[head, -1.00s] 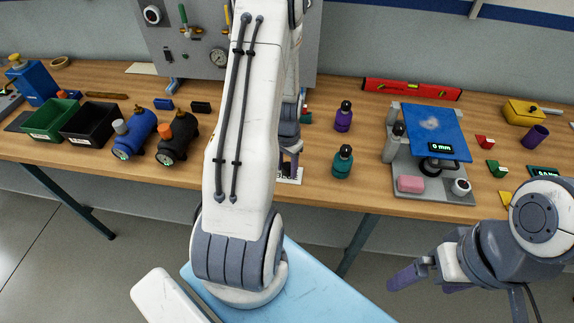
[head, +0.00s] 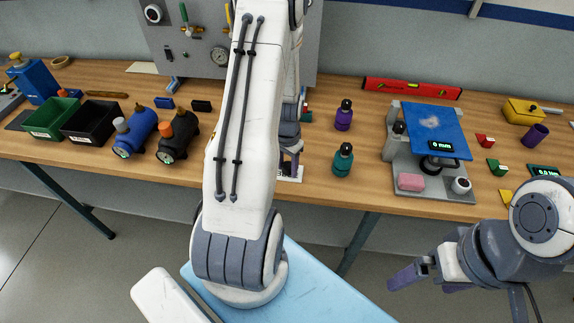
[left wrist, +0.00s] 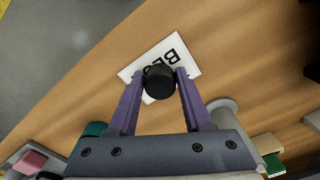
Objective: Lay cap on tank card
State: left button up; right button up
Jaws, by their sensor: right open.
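My left gripper (left wrist: 160,77) has its two purple fingers on either side of a round black cap (left wrist: 160,84) and is shut on it. The cap is in front of a white card with black letters (left wrist: 139,69), the tank card, which lies on the wooden bench. The cap hides part of the lettering, and I cannot tell whether it touches the card. In the head view the card (head: 297,173) shows partly behind my left arm, and the cap cannot be made out. My right gripper (head: 405,272) is open and empty in front of the bench.
Blue (head: 135,134) and black (head: 178,140) tanks stand left of my arm, beside green (head: 50,120) and black bins (head: 88,124). Purple (head: 344,116) and teal bottles (head: 343,160) stand to the right, then a grey stand with a blue plate (head: 436,131).

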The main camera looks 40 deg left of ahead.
aim_at(288, 166)
pick_arm(q)
jog(key=shift+s+d+p, duration=0.1)
jog(key=shift+s+p, duration=0.05)
jog(key=shift+p, duration=0.3)
jog(key=shift+r, duration=0.3)
notch_tip(288, 166, up, 12)
jog(key=b, duration=0.1)
jog(key=shift+f+b, duration=0.15)
jog(key=shift+b, duration=0.2)
jog(key=s+d+r+m, duration=0.1)
jog(key=d+r+m, duration=0.15)
jog(key=d, duration=0.75)
jog(key=s+d+r+m, duration=0.1)
jog(key=d+r, duration=0.2)
jog(key=d, duration=0.7)
jog(key=s+d+r+m+h, duration=0.1)
jog(key=s+d+m, duration=0.3)
jog(key=s+d, duration=0.6)
jog(key=s+r, duration=0.1)
jog(key=s, duration=0.3)
jog(key=shift+d+r, duration=0.3)
jog(key=shift+d, duration=0.05)
